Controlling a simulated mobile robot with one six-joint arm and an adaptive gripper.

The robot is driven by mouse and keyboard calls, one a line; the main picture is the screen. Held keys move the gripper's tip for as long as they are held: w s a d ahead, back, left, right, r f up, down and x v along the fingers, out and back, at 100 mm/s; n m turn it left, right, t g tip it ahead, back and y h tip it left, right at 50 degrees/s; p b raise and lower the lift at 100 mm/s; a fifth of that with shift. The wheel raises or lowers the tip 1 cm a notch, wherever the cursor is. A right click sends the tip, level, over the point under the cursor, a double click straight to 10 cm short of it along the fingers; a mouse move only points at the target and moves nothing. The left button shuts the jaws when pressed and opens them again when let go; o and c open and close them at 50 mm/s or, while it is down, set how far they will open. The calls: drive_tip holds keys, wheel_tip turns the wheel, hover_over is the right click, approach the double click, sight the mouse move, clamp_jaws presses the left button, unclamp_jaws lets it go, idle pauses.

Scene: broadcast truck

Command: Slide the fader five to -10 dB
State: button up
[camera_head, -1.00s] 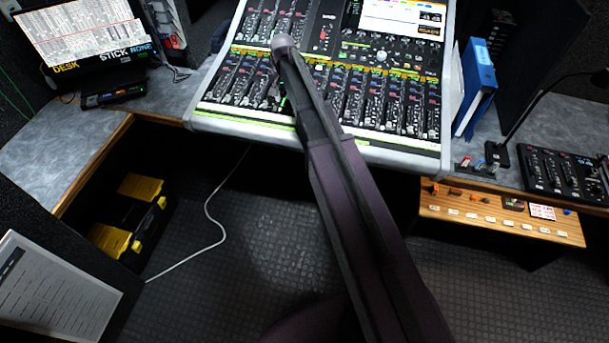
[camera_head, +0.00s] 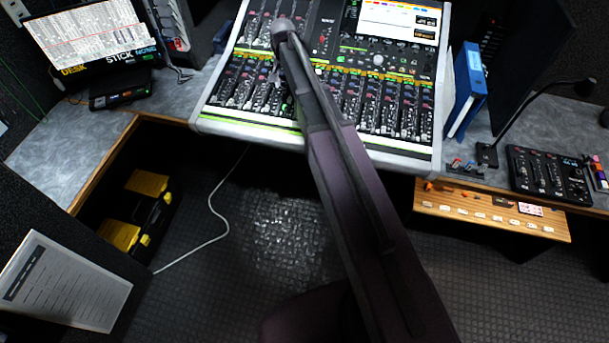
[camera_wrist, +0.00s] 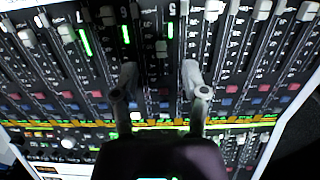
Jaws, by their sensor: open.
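The mixing console (camera_head: 225,122) fills the top middle of the head view, with rows of channel strips. In the wrist view the console appears upside down, with pale fader caps in dark vertical slots. My gripper (camera_wrist: 160,68) is over these strips, its two grey fingers apart and empty. Small channel numbers show near the top, but I cannot surely tell which cap is fader five. In the head view my arm hides part of the console, and my gripper (camera_head: 277,76) is small there.
A blue binder (camera_head: 467,88) stands right of the console. A yellow-black toolbox (camera_head: 140,212) sits under the desk.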

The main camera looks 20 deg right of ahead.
drive_tip(key=s+r+n+p, duration=0.2)
drive_tip(key=s+r+n, duration=0.1)
drive_tip(key=s, duration=1)
drive_tip(key=s+f+n+b, duration=0.2)
drive_tip(key=s+f+b, duration=0.3)
drive_tip(key=s, duration=0.3)
drive_tip(key=s+f+b, duration=0.2)
drive_tip(key=f+b, duration=0.7)
drive_tip(key=s+f+n+b, duration=0.1)
drive_tip(key=s+f+b, duration=0.1)
drive_tip(key=f+b, duration=0.7)
drive_tip(key=shift+a+f+b, duration=0.25)
drive_tip(key=shift+f+b, duration=0.15)
drive_tip(key=shift+f, duration=0.15)
idle(0.5)
wheel_tip(320, 180, up, 18)
drive_tip(key=s+p, duration=0.1)
drive_tip(key=p, duration=1.6)
drive_tip(key=shift+s+f, duration=0.2)
drive_tip(key=shift+f, duration=0.05)
